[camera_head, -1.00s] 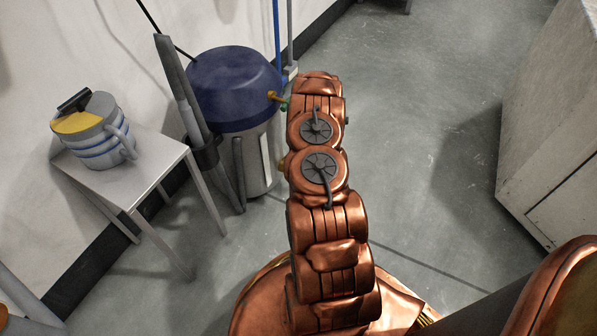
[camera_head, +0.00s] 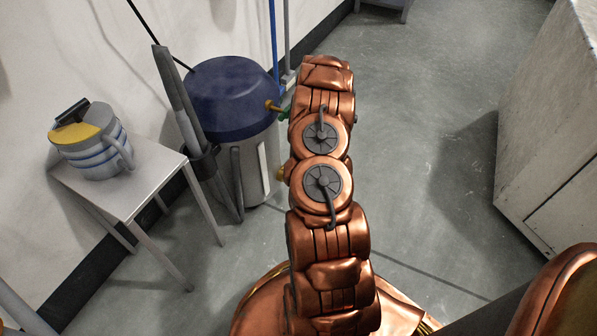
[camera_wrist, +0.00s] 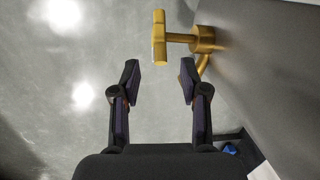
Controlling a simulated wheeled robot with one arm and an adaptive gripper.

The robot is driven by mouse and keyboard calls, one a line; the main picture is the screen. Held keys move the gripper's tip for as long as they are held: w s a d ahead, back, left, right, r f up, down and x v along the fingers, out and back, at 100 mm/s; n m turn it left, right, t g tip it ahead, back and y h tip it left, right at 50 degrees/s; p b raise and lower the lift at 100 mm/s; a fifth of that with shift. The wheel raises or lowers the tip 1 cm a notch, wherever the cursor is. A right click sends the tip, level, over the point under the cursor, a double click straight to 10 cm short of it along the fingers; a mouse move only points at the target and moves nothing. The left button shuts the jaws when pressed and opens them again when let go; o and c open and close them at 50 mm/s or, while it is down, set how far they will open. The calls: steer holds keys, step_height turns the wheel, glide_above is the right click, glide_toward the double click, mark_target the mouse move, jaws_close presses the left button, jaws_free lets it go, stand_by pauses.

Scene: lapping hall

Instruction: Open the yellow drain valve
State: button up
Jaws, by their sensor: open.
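The yellow drain valve shows in the wrist view: a T-shaped handle (camera_wrist: 159,38) on a short stem from a round body (camera_wrist: 204,40), with a bent yellow spout below it. It joins the grey side of a vessel. My gripper (camera_wrist: 160,77) is open and empty. Its two dark fingertips are apart, and in the picture the handle's lower end lies just above the gap between them. The fingers do not visibly touch the valve.
A blue-lidded drum (camera_head: 232,95) stands by the wall, with a small brass fitting (camera_head: 272,106) near its top. Left of it are a grey table (camera_head: 150,190) and a striped jug (camera_head: 92,145). A pale cabinet (camera_head: 555,150) stands at right. The floor between is clear.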

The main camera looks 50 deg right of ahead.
steer(key=shift+s+d+r, duration=0.1)
steer(key=shift+d+r, duration=0.1)
steer(key=shift+r, duration=1.05)
